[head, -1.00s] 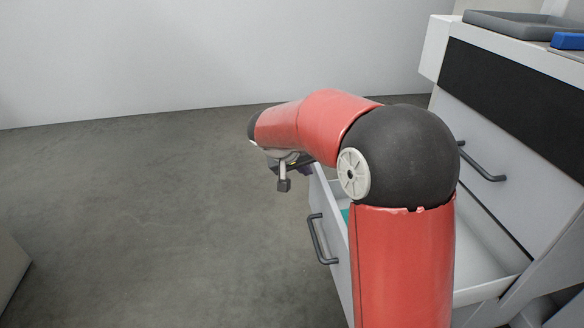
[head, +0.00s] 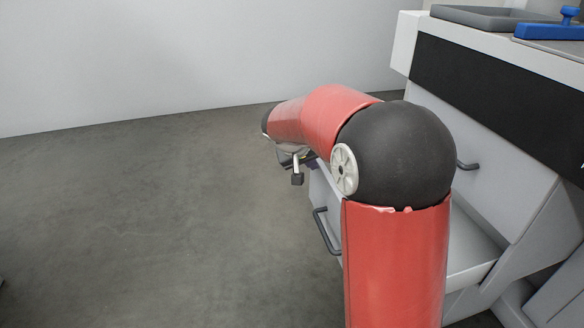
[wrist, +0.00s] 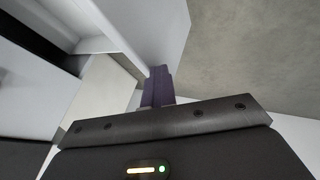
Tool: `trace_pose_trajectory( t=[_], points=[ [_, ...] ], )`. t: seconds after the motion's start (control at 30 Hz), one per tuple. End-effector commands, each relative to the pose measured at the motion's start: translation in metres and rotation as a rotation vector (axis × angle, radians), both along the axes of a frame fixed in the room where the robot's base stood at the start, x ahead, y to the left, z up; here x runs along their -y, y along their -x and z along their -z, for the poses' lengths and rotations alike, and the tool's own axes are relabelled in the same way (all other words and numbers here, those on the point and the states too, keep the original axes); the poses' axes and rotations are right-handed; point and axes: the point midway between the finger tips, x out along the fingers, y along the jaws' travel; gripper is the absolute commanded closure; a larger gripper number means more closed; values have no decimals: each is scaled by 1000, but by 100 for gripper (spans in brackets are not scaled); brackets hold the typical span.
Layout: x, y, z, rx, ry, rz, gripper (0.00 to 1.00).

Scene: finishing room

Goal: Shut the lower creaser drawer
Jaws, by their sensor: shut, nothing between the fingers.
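The lower creaser drawer (head: 474,257) stands open, sticking out to the left from the cabinet in the head view. Its front carries a dark bar handle (head: 325,232). My arm hides much of the drawer. In the wrist view, my gripper's purple fingers (wrist: 158,86) are shut with nothing between them. They are at the edge of a pale panel (wrist: 150,28), which appears to be the drawer front; I cannot tell whether they touch it. In the head view my gripper is mostly hidden behind my arm, near the far end of the drawer front.
The creaser cabinet (head: 510,185) fills the right side. An upper handle (head: 467,165) is partly hidden, and the panel above the open drawer looks flush. A grey tray (head: 480,16) and a blue tool (head: 550,28) lie on top. The floor (head: 150,220) to the left is clear.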

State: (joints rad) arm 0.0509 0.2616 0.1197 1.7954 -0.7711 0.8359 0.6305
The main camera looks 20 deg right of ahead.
Motion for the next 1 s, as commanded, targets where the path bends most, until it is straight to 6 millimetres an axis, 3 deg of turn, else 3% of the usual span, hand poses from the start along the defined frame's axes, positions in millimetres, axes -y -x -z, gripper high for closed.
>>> trace_pose_trajectory(
  t=[0.1, 0.6, 0.8, 1.0],
  points=[
    [37, 1, 0, -1, 1, 9, 100],
    [173, 2, -3, -2, 1, 8, 100],
    [211, 1, -2, -3, 1, 6, 100],
    [234, 1, -1, -2, 0, 4, 100]
  ],
)
